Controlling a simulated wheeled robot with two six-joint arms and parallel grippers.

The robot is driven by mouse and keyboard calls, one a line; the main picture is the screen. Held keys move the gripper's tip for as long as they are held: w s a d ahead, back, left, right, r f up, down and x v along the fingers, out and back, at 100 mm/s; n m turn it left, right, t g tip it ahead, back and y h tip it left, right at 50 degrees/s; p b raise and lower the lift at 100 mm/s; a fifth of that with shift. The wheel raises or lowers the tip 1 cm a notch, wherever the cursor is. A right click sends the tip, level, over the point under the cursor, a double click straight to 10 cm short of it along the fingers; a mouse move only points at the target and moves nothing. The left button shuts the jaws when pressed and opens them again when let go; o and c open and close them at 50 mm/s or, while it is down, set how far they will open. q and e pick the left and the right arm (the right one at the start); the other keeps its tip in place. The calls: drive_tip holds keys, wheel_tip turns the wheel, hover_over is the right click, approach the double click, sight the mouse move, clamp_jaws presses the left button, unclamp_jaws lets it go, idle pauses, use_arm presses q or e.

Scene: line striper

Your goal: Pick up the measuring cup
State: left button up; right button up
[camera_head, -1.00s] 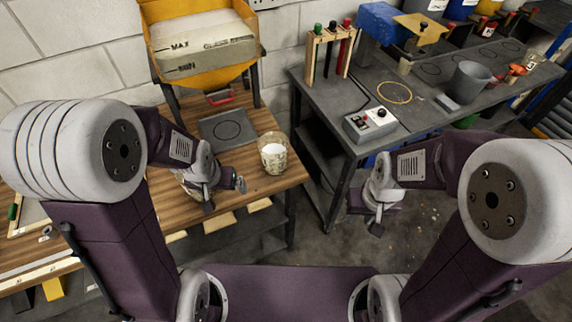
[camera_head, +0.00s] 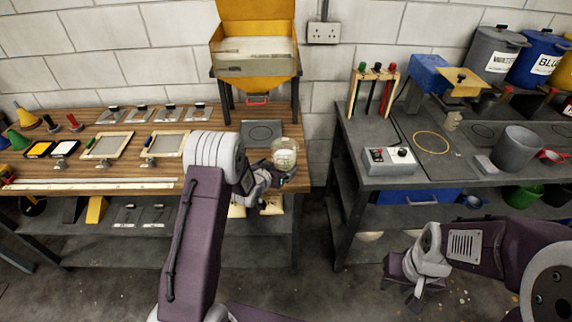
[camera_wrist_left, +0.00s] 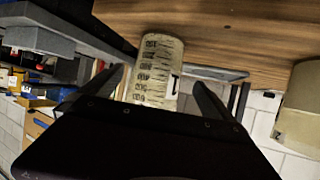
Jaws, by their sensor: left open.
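The measuring cup (camera_head: 285,152) is a pale, translucent cup standing near the right front corner of the wooden bench. My left gripper (camera_head: 281,179) is close to the cup's near side in the head view. In the left wrist view the cup (camera_wrist_left: 157,72) shows dark graduation marks and numbers, upside down. It lies between the two spread fingers of my left gripper (camera_wrist_left: 160,92), with a gap visible at the right finger. Contact cannot be made out. My right gripper (camera_head: 416,290) hangs low before the grey bench, apart from the cup; its finger opening is unclear.
A yellow hopper (camera_head: 234,57) stands behind the cup, with a dark plate (camera_head: 262,133) below it. Screens and tools fill the bench's left. The grey bench (camera_head: 425,165) carries a control box (camera_head: 390,160) and a grey bucket (camera_head: 515,150). A floor gap separates the benches.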

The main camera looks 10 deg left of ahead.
use_arm(q)
drive_tip(key=shift+x, duration=0.9)
drive_tip(key=shift+w+f, duration=0.1)
drive_tip(key=shift+w, duration=0.2)
drive_tip(key=shift+d, duration=0.25)
drive_tip(key=shift+w+d+p, duration=0.1)
drive_tip(key=shift+d+p, duration=0.05)
drive_tip(key=shift+p, duration=0.15)
drive_tip(key=x, duration=0.2)
drive_tip(key=p+x, duration=0.1)
drive_tip(key=x, duration=0.1)
drive_tip(key=shift+a+f, duration=0.15)
drive_tip(key=shift+a, duration=0.05)
drive_tip(key=shift+w+f, duration=0.25)
drive_tip(key=shift+w, duration=0.15)
drive_tip(key=shift+d, duration=0.1)
drive_tip(key=shift+s+r, duration=0.1)
drive_tip(key=shift+c, duration=0.3)
